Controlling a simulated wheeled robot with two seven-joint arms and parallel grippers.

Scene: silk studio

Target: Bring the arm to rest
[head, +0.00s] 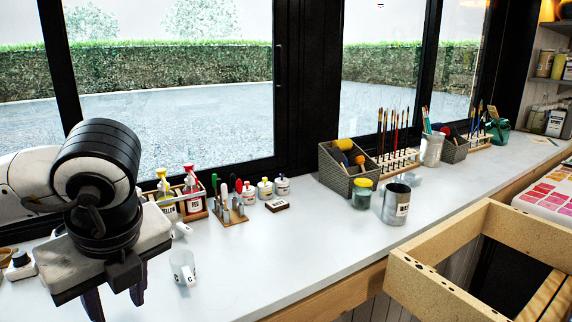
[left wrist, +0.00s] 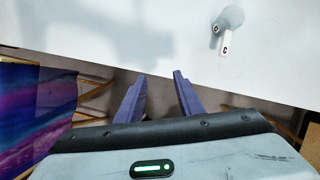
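My left arm comes in from the left of the head view, and its gripper (head: 115,298) points down near the counter's front left. Its two dark fingers are spread apart with nothing seen between them. In the left wrist view the gripper (left wrist: 160,76) is open and empty, with its fingertips near the front edge of the white counter (left wrist: 90,40). My right arm and gripper are not in view.
Bottles, a tool stand (head: 230,212), a grey basket (head: 347,178) and a metal can (head: 396,204) line the counter. A wooden frame (head: 440,285) is at right. Purple-blue cloth (left wrist: 35,112) hangs below.

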